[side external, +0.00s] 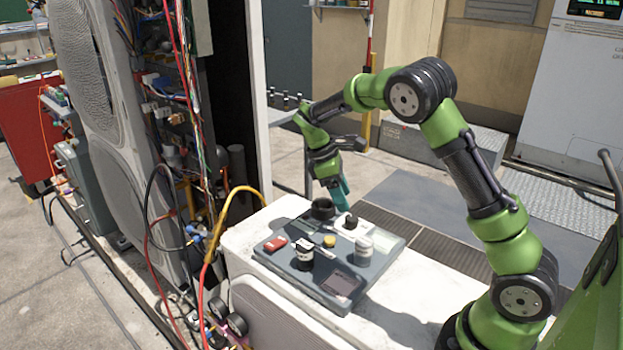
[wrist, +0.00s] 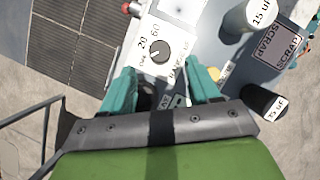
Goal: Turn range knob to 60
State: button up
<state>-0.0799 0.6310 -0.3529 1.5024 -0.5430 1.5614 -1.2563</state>
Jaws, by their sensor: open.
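The range knob (wrist: 160,52) is a round dark knob on a white plate (wrist: 143,62) in the wrist view. The plate carries printed numbers, among them 20 and 60, left of and above the knob; the knob's exact setting is too small to read surely. In the side view the knob (side external: 351,219) is a small dark cap on a white block at the tray's far edge. My gripper (wrist: 162,84) has teal fingers, spread apart and empty, with the knob beyond their tips. In the side view my gripper (side external: 342,194) points down just behind the knob, apparently not touching it.
The grey tray (side external: 327,297) lies on a white unit (side external: 395,325). Open condenser wiring stands left.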

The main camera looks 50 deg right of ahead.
aim_at(352, 218)
jog(key=x, duration=0.6)
jog(key=shift+s+f, duration=0.1)
jog(key=shift+f, duration=0.15)
jog(key=c, duration=1)
jog(key=shift+c, duration=0.2)
